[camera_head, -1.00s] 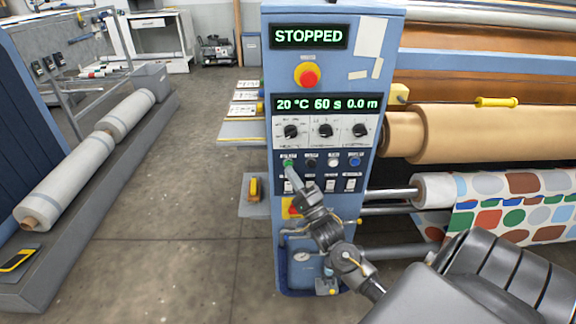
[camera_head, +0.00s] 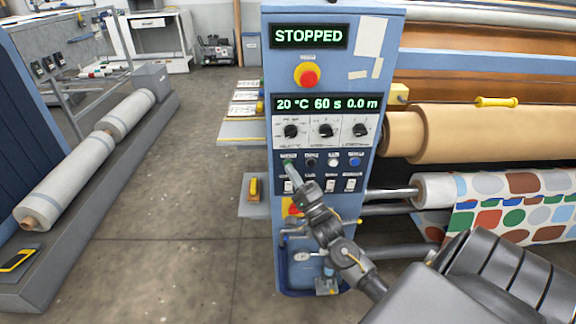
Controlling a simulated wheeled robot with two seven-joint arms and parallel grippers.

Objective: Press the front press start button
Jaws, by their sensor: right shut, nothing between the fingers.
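The blue control panel (camera_head: 370,70) of the press stands in the middle of the head view. Its top display (camera_head: 308,36) reads STOPPED. A row of buttons runs across the panel's lower part: a green button (camera_head: 288,161) at the left, then a black button (camera_head: 311,162), a white button (camera_head: 333,162) and a blue button (camera_head: 355,162). My right gripper (camera_head: 291,167) is shut and empty, with its tips at the green button and covering part of it. I cannot tell whether they touch it. My left gripper is not in view.
A red stop button (camera_head: 308,76) on a yellow base sits above the second display (camera_head: 326,104), which reads 20 °C, 60 s, 0.0 m. Knobs and switches lie close above and below the button row. Rollers with patterned fabric (camera_head: 510,205) are at the right.

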